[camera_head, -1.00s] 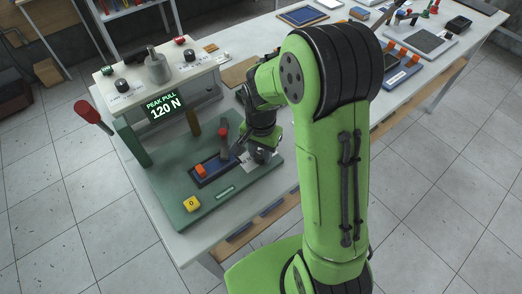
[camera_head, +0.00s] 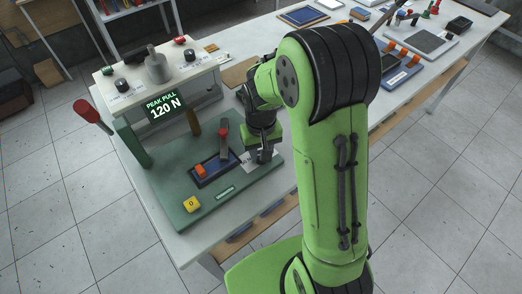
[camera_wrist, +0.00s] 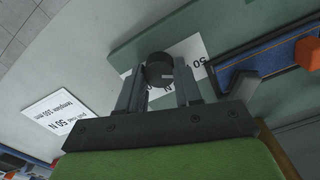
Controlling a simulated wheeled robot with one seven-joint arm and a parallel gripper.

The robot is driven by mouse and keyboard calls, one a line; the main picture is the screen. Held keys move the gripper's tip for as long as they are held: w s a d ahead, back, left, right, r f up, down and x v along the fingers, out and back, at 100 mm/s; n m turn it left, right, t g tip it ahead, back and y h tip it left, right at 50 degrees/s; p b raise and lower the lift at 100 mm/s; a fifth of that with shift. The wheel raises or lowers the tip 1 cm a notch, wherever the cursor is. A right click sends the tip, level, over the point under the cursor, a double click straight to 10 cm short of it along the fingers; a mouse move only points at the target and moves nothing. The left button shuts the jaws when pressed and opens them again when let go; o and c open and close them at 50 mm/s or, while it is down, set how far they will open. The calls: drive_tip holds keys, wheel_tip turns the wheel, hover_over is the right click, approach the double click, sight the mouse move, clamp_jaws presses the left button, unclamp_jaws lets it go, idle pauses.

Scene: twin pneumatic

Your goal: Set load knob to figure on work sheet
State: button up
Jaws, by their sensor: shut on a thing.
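The load knob (camera_wrist: 158,66) is a round black knob with a pale mark, seen from above in the wrist view. It stands on a white dial label (camera_wrist: 190,52), mostly covered; "50" and "N" show on it. My gripper (camera_wrist: 160,80) is shut on the knob, one finger at each side. In the head view my gripper (camera_head: 264,155) points down at the right part of the green base and hides the knob. The work sheet (camera_wrist: 60,113), a white card in the wrist view, reads upside down "50 N" and "template 100 mm".
A display (camera_head: 164,107) reads "PEAK PULL 120 N". A red-handled lever (camera_head: 92,114) stands at left.

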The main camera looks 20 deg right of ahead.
drive_tip(key=shift+n, duration=0.3)
drive_tip(key=o, duration=1)
drive_tip(key=shift+o, duration=0.2)
drive_tip(key=shift+r, duration=0.1)
wheel_tip(320, 180, up, 16)
drive_tip(key=p, duration=0.3)
drive_tip(key=s+r+t, duration=0.2)
drive_tip(key=s, duration=0.7)
drive_tip(key=s+r+t, duration=0.2)
drive_tip(key=s+t, duration=0.1)
drive_tip(key=s, duration=0.6)
drive_tip(key=shift+r+t, duration=0.3)
drive_tip(key=shift+r, duration=0.1)
